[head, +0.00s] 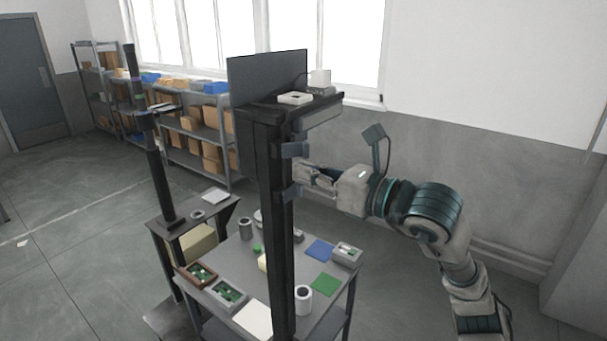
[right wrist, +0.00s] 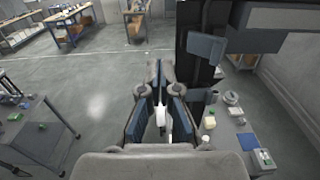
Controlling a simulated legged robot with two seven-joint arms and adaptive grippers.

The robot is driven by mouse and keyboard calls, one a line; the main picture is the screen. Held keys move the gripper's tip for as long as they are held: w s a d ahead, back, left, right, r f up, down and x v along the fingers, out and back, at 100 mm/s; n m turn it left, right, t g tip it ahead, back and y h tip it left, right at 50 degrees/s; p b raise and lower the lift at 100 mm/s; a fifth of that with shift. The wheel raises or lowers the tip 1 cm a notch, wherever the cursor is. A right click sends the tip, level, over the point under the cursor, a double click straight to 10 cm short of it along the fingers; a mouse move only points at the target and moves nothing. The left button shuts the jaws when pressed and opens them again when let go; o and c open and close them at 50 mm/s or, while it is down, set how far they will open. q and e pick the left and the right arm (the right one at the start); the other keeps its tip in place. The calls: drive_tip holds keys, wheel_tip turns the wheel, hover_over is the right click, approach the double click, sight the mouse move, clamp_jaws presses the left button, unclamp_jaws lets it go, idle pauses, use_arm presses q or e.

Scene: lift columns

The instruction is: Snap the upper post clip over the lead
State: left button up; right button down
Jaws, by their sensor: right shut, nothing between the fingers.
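The upper clip also seems to show in the right wrist view (right wrist: 205,48), right of the fingers. My right gripper (head: 308,171) is shut and empty, beside the post at a height between the two clips; contact cannot be told. Its fingertips meet in the right wrist view (right wrist: 160,68). I cannot make out the lead along the post. My left gripper is not in view.
A shelf with a white box (head: 320,77) tops the post. Another dark column stands left (head: 158,180). Floor at right is free.

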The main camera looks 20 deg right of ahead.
sight(308, 152)
drive_tip(key=w+d+p, duration=0.1)
drive_tip(key=w+d, duration=0.3)
drive_tip(key=d, duration=0.1)
drive_tip(key=shift+d, duration=0.25)
idle(0.4)
drive_tip(key=shift+w+a+r, duration=0.1)
drive_tip(key=shift+w+a, duration=0.1)
drive_tip(key=shift+w, duration=0.05)
drive_tip(key=shift+w+a+p, duration=0.35)
drive_tip(key=shift+w+a, duration=0.05)
drive_tip(key=shift+w, duration=0.1)
drive_tip(key=shift+w, duration=0.1)
idle(0.4)
drive_tip(key=shift+b+v, duration=0.45)
drive_tip(key=shift+v, duration=0.75)
drive_tip(key=b+v, duration=0.1)
drive_tip(key=v, duration=0.3)
drive_tip(key=shift+s+d, duration=0.2)
drive_tip(key=shift+s, duration=0.05)
drive_tip(key=shift+a, duration=0.1)
